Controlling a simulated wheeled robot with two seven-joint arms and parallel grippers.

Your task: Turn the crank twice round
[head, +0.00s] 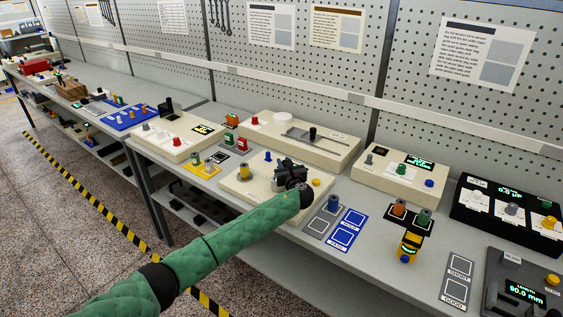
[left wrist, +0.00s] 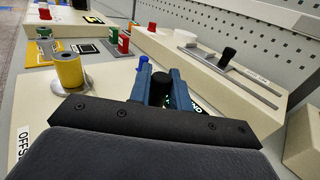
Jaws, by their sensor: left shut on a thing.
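The winding unit is a cream box (head: 232,187) in the middle of the bench. A yellow spool (head: 244,171) stands upright on it, and the spool also shows on a round metal flange in the left wrist view (left wrist: 69,72). My left gripper (head: 290,172) is over the right part of this box. In the left wrist view its two blue fingers (left wrist: 160,80) are closed around a black upright knob (left wrist: 160,91), which looks like the crank's handle. The crank's arm and most of a small green display are hidden behind the gripper.
Behind stands a cream box with a slot and black slider (head: 312,133). To the right are a grey pad with a spool (head: 334,203), blue marked pads (head: 349,228) and a yellow handheld meter (head: 408,246). A yellow tray (head: 202,169) with spools is on the left.

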